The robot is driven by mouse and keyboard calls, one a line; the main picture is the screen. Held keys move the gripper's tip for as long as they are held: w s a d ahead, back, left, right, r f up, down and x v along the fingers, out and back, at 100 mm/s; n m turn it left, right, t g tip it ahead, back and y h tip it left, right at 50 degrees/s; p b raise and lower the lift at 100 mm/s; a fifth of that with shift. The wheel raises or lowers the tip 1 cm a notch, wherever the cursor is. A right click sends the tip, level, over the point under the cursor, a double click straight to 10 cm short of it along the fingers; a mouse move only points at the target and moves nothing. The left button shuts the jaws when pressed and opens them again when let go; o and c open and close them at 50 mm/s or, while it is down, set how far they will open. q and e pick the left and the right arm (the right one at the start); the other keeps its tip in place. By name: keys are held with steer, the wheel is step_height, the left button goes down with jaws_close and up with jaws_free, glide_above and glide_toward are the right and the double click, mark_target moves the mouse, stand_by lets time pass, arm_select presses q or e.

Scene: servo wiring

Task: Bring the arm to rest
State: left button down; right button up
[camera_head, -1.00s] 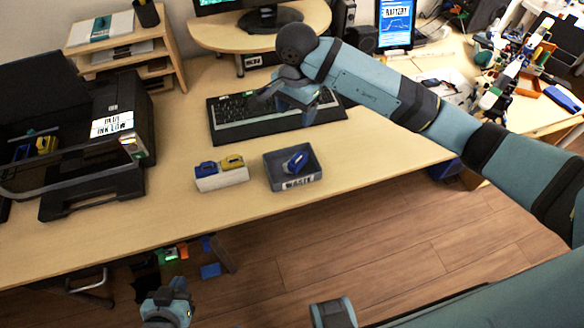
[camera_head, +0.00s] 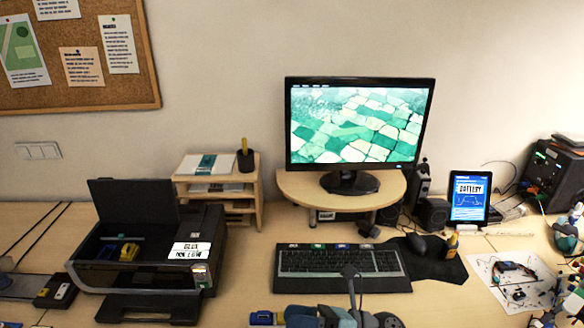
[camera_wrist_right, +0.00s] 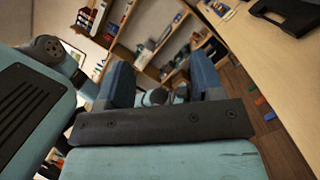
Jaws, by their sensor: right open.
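My right gripper (camera_wrist_right: 160,78) shows its two blue fingers standing well apart in the right wrist view, with nothing between them. In the head view, parts of my right arm and gripper (camera_head: 345,316) show at the bottom edge, in front of the keyboard (camera_head: 340,262). The frame edge cuts them off, so the fingers cannot be made out well there. My left gripper is not in view.
The printer (camera_head: 145,250) stands open at the left, with a blue and a yellow cartridge in it. The monitor (camera_head: 358,125) stands on a riser behind the keyboard. A tablet (camera_head: 468,198) and loose electronics (camera_head: 515,278) are at the right. The wrist view shows a table edge (camera_wrist_right: 275,75) and shelves.

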steer(key=d+f+m+t+h+p, duration=0.15)
steer(key=d+m+t+h, duration=0.3)
steer(key=m+t, duration=0.55)
steer(key=d+f+m+t+h+p, duration=0.15)
steer(key=d+m+t+h, duration=0.3)
steer(key=m, duration=1.05)
steer(key=s+d+f+m+g+h+p, duration=0.1)
steer(key=s+d+f+m+g+h, duration=0.1)
steer(key=s+d+f+m+h, duration=0.2)
steer(key=s+d+f+m+g+h, duration=0.3)
steer(key=s+f+m, duration=0.5)
steer(key=f+m, duration=0.4)
steer(key=d+h, duration=0.1)
steer(key=d, duration=0.1)
steer(key=shift+d+p, duration=0.3)
steer(key=shift+p, duration=0.1)
